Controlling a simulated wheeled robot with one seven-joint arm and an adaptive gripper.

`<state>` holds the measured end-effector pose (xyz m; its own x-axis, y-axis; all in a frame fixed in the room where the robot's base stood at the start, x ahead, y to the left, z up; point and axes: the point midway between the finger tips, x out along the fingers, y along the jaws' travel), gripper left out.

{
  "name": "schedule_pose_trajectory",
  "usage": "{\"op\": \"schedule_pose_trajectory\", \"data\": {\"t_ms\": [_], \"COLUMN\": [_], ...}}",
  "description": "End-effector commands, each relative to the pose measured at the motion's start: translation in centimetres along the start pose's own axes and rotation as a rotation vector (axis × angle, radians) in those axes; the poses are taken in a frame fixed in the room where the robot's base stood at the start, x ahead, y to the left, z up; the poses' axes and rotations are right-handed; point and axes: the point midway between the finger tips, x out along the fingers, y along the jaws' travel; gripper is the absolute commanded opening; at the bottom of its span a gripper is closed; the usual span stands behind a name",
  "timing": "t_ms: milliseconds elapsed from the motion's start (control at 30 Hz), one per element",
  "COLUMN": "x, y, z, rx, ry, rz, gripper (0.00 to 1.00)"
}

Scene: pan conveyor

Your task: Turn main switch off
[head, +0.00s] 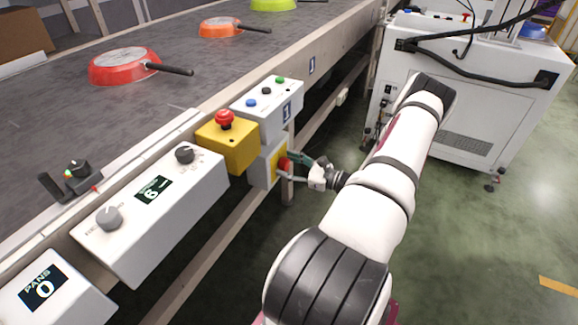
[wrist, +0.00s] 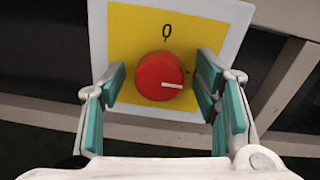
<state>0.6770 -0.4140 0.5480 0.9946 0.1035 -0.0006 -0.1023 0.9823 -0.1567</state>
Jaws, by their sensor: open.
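The main switch is a red round knob (wrist: 160,77) on a yellow plate (wrist: 125,40) with a white border. Its white mark points right in the wrist view, and an "0" is printed above the knob. In the head view the knob (head: 284,164) shows on the side of a grey box below the yellow emergency-stop box. My gripper (wrist: 160,95) is open, with one teal-padded finger on each side of the knob and a visible gap on both sides. In the head view my gripper (head: 297,167) is at the switch and partly covers it.
Above the switch are the yellow box with a red mushroom button (head: 224,119) and a grey button box (head: 268,106). A control panel (head: 155,210) with dials is to the left. Pans (head: 124,66) lie on the conveyor belt (head: 60,115). A white cabinet (head: 470,95) stands at the right.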

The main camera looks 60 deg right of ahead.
Motion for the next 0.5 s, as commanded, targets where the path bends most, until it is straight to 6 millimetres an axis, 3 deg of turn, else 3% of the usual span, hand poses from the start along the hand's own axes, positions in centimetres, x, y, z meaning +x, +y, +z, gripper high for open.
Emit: {"op": "schedule_pose_trajectory", "data": {"t_ms": [67,300,500], "x": [-0.01,-0.03,-0.03], "y": [0.0,0.01,0.02], "z": [0.01,0.01,0.01], "rx": [0.0,0.0,-0.006], "ry": [0.0,0.0,0.0], "rz": [0.0,0.0,0.001], "gripper": [0.56,0.08,0.08]}}
